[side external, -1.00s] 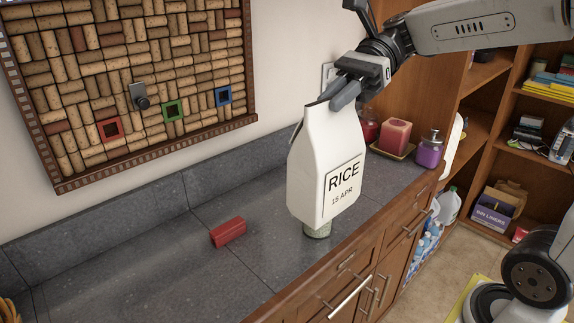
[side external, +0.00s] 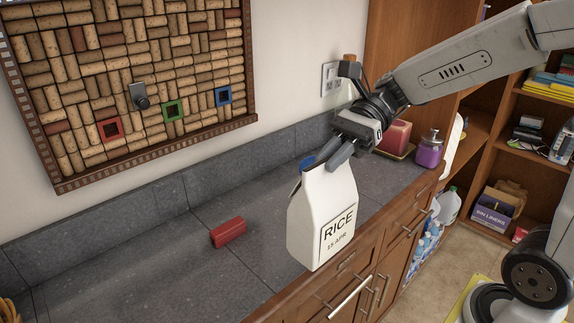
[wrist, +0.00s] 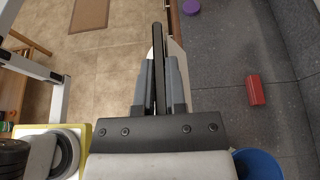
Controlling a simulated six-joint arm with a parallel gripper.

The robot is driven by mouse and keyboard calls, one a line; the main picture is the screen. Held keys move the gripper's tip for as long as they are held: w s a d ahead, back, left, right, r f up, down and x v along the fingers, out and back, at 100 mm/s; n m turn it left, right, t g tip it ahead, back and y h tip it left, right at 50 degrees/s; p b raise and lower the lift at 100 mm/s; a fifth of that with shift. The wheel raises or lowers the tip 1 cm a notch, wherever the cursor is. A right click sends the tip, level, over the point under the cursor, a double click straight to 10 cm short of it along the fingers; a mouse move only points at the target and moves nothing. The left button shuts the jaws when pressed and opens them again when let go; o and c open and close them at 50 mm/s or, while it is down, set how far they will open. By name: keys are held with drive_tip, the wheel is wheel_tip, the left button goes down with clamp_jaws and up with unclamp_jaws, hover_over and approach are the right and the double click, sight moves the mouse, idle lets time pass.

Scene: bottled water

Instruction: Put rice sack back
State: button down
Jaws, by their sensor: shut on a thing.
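The white rice sack (side external: 321,215), labelled "RICE 15 APR", hangs upright from my gripper (side external: 333,160) in the side view. My gripper is shut on the folded top of the sack. The sack is at the counter's front part, and its lower right side overlaps the front edge in the picture. I cannot tell whether its bottom touches the counter. In the wrist view my gripper (wrist: 160,85) has its fingers close together, with a pale sliver of the sack (wrist: 178,62) beside them.
A red block (side external: 228,232) lies on the grey counter (side external: 130,270), left of the sack. Part of a blue round thing (wrist: 258,164) shows in the wrist view. A red candle (side external: 394,136) and purple jar (side external: 430,152) stand at the right.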

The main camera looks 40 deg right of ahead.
drive_tip(key=shift+w, duration=0.1)
drive_tip(key=w+a+f, duration=0.3)
drive_tip(key=w+f, duration=0.6)
drive_tip(key=w, duration=0.4)
drive_tip(key=shift+a, duration=0.15)
drive_tip(key=shift+f, duration=0.2)
drive_tip(key=shift+w+f, duration=0.2)
drive_tip(key=shift+f, duration=1.65)
